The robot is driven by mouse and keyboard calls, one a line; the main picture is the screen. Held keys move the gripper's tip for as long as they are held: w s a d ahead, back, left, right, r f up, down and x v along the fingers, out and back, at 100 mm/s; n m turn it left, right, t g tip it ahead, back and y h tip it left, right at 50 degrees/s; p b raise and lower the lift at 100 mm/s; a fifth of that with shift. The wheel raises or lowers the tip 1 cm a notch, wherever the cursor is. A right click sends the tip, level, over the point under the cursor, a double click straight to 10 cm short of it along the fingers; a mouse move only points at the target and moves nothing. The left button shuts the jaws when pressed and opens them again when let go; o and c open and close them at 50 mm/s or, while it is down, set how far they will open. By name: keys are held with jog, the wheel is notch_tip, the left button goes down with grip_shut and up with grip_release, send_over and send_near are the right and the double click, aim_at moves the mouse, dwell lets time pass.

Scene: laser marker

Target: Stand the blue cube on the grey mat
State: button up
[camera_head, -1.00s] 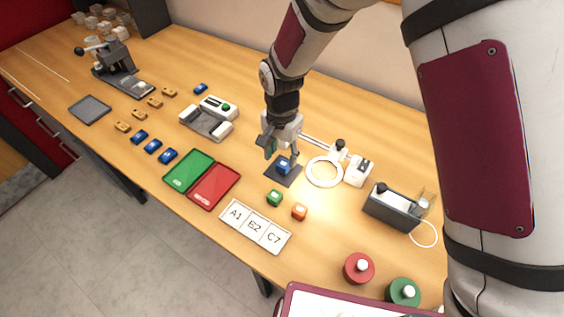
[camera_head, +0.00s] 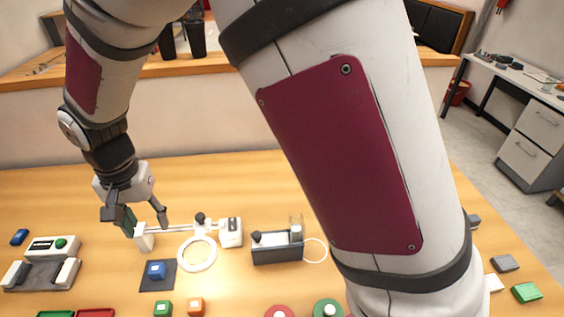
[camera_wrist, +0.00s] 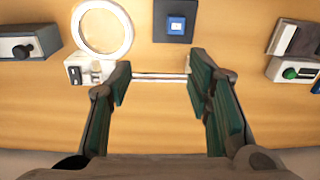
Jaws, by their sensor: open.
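The blue cube (camera_head: 156,270) stands on the dark grey mat (camera_head: 148,284) on the wooden table. In the wrist view the cube (camera_wrist: 175,24) shows a pale label on top, and the mat (camera_wrist: 160,34) shows around it on all visible sides. My gripper (camera_head: 148,228) is open and empty, above and behind the mat, apart from the cube. In the wrist view the open fingers of my gripper (camera_wrist: 160,75) have nothing between them but the table and a thin rod beyond.
A white ring (camera_head: 197,254) on a rod arm stands right of the mat. A green cube (camera_head: 162,308) and an orange cube (camera_head: 196,306) lie in front. A grey box device (camera_head: 277,248) is further right, and a grey-white fixture (camera_head: 42,272) is left.

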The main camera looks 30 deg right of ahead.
jog(key=s+d+r+n+t, duration=0.1)
jog(key=s+d+r, duration=0.1)
jog(key=d+r, duration=0.55)
jog(key=s+d+r+t, duration=0.1)
jog(key=s+d+r, duration=0.2)
jog(key=d+r, duration=0.45)
jog(key=s+d+r+n+t, duration=0.2)
jog(key=s+d+r, duration=0.1)
jog(key=s+d, duration=0.8)
jog(key=shift+s+d+r+t, duration=0.2)
jog(key=shift+s+r+t, duration=0.2)
jog(key=shift+s, duration=0.65)
